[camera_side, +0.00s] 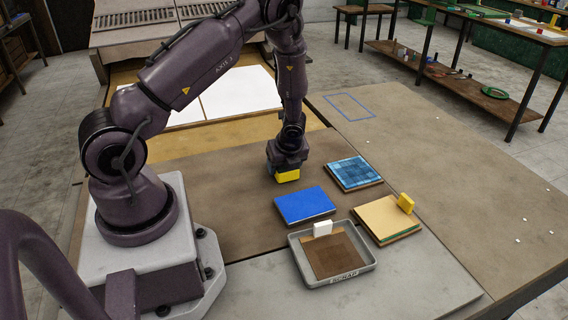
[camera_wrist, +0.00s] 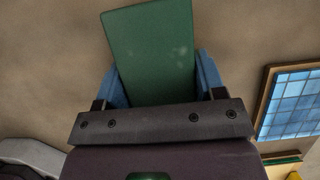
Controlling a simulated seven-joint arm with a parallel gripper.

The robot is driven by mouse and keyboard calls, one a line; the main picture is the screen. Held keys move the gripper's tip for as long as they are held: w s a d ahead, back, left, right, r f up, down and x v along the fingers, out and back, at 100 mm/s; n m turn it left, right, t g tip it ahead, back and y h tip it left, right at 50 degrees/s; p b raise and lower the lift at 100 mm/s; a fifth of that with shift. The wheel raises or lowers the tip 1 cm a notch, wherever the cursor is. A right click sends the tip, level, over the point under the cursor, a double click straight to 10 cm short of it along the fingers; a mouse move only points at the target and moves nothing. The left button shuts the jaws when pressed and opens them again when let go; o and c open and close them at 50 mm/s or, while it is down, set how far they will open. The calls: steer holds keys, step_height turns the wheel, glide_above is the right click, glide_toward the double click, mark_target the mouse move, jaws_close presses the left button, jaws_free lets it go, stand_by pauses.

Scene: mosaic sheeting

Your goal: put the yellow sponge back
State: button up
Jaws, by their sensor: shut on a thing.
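My gripper (camera_side: 286,166) is shut on the yellow sponge (camera_side: 288,176), over the brown table left of the blue tile sheet. In the wrist view the sponge (camera_wrist: 152,50) shows a green face between the blue fingers of my gripper (camera_wrist: 155,85). Only its lower yellow part shows in the side view. I cannot tell whether it touches the table. A blue outlined rectangle (camera_side: 349,107) marks an empty spot on the table at the back.
A blue tile sheet (camera_side: 354,172) lies right of my gripper, with a blue slab (camera_side: 304,206) in front. A tan stack (camera_side: 382,219) bears a small yellow block (camera_side: 405,203). A grey tray (camera_side: 365,266) holds a brown sheet and a white block (camera_side: 322,228).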

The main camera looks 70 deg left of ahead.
steer(key=o, duration=1)
steer(key=shift+f, duration=0.1)
steer(key=shift+c, duration=0.2)
steer(key=d+r+n+t, duration=0.1)
steer(key=d+r+n, duration=0.3)
steer(key=r, duration=0.6)
steer(key=d+r+n+t, duration=0.1)
steer(key=d+r, duration=0.4)
steer(key=r, duration=0.6)
steer(key=s+d+r+n+t+h, duration=0.3)
steer(key=s+d+r+n+h, duration=0.1)
steer(key=s+d+r+n, duration=0.9)
steer(key=shift+s+d+r+t+h, duration=0.2)
steer(key=shift+s+d+t+h, duration=0.05)
steer(key=shift+t+h, duration=0.05)
